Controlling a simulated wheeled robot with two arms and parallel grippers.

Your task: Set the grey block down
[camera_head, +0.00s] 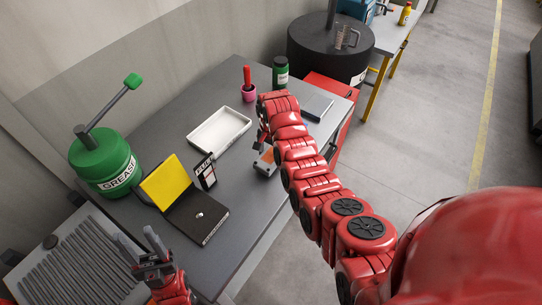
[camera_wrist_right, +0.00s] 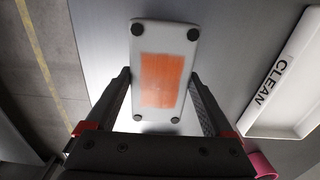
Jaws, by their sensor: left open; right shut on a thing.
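The grey block (camera_head: 265,167), pale with an orange patch, is beneath my right arm near the table's front edge in the head view. In the right wrist view the block (camera_wrist_right: 186,58) sits between the two fingers, its orange face and dark round feet toward the camera. My right gripper (camera_wrist_right: 160,78) is shut on it. In the head view my right arm hides most of this gripper. I cannot tell whether the block touches the table. My left gripper (camera_head: 139,244) is open and empty at the lower left, by the table's left end.
A white tray (camera_head: 219,131), marked CLEAN in the wrist view, lies behind the block. A black-and-yellow open case (camera_head: 197,215) and a small labelled stand (camera_head: 206,172) are to its left. A pink cup (camera_head: 248,93), a green jar (camera_head: 280,72) and a flat grey item (camera_head: 317,106) are farther back.

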